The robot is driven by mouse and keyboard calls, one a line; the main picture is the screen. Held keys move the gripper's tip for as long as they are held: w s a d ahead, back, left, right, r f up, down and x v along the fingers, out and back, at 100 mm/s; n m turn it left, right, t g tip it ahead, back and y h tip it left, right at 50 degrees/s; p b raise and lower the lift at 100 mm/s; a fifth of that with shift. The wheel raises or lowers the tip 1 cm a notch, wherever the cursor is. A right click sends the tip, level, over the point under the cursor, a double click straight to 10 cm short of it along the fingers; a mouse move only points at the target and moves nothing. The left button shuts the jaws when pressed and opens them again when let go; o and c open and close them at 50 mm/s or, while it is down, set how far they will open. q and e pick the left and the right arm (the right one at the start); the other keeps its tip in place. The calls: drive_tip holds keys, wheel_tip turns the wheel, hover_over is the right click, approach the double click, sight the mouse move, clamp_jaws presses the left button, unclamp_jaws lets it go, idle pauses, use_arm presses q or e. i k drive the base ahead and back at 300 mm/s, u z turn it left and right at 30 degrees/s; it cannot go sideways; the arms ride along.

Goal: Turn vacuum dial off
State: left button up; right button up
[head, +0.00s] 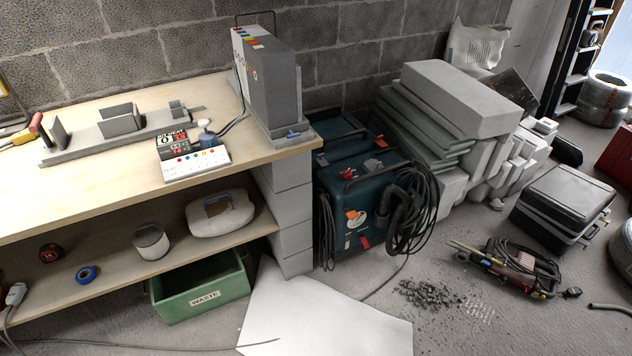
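The vacuum (338,232) is a dark teal, boxy machine on the floor, just right of the bench end. A black hose (392,212) and coiled black cable (425,205) hang on its right side. On its top are a small red part (347,173) and a pale grey knob-like part (374,166). Its front has an orange and white round mark (355,218) and a red part (364,242). I cannot tell which of these is the dial, or its setting. Neither of my grippers is in view.
A wooden bench (95,185) with a lower shelf stands left, a green waste bin (200,286) below it. Stacked grey blocks (455,98) stand behind and right of the vacuum. A white sheet (320,318), rubble (428,295) and a power tool (505,268) lie on the floor in front.

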sight(346, 174)
drive_tip(key=k, duration=0.35)
drive_tip(key=z, duration=0.55)
drive_tip(key=i, duration=1.25)
drive_tip(key=u, duration=0.6)
